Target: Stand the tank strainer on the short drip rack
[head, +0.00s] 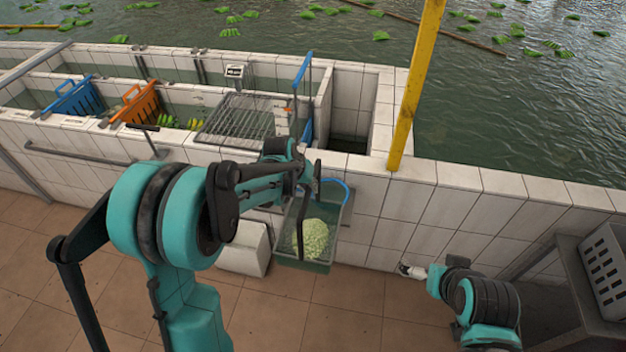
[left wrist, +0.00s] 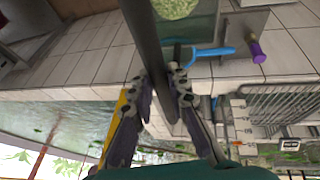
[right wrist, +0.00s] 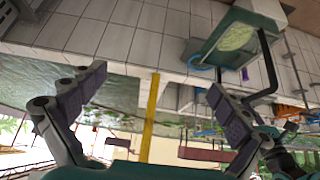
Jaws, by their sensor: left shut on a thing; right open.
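The tank strainer appears to be the teal, see-through tray (head: 285,250) with a dark handle, holding a pale green clump. It hangs in front of the tiled wall; its edge also shows in the right wrist view (right wrist: 213,55). My left gripper (head: 308,178) is shut on the dark handle bar, which runs between its fingers in the left wrist view (left wrist: 158,60). A metal-barred rack (head: 238,118), apparently the short drip rack, lies across the tiled basin, left of and beyond the tray. My right gripper (right wrist: 155,88) is open and empty, low at the right.
A blue curved handle (head: 346,188) is beside the tray. A white box (head: 245,250) stands against the wall. A yellow post (head: 415,85) rises from the wall top. A dark stand (head: 575,275) is at right.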

